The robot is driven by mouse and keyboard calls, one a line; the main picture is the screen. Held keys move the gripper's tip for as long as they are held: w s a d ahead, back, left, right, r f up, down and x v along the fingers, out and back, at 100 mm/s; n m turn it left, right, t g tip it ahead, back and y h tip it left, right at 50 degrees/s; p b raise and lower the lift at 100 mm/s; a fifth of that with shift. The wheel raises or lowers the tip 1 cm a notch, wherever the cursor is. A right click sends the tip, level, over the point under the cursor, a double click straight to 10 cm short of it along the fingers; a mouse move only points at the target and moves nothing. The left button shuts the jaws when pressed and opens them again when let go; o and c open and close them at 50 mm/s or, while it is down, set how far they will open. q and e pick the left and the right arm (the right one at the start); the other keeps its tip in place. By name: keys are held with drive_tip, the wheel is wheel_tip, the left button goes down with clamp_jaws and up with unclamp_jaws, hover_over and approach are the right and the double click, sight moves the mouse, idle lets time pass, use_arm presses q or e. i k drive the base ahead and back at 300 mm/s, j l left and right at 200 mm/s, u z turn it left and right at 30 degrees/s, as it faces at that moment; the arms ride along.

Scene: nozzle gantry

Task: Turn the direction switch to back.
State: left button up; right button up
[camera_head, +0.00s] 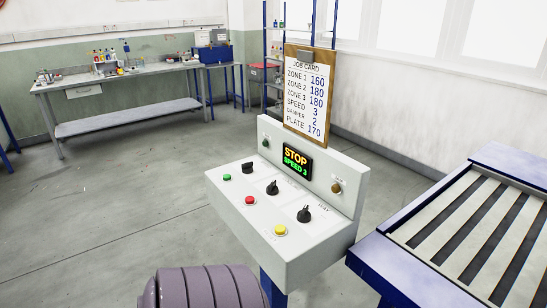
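A white control console (320,255) stands in the middle of the camera_head view. Its sloped top carries three black knobs: a far one (248,167), a middle one (272,188) and a near one (304,214). Their labels are too small to read surely, so I cannot tell which is the direction switch or where it points. A small display (297,161) reads STOP and SPEED 3. Neither of my grippers is in view.
Green (227,177), red (250,200) and yellow (280,230) buttons sit beside the knobs. A job card (308,95) rises behind the console. A blue-framed slatted table (400,270) stands right; a workbench (130,77) stands back left. Floor left is clear.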

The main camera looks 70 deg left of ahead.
sight(303, 215)
drive_tip(key=u, duration=2.15)
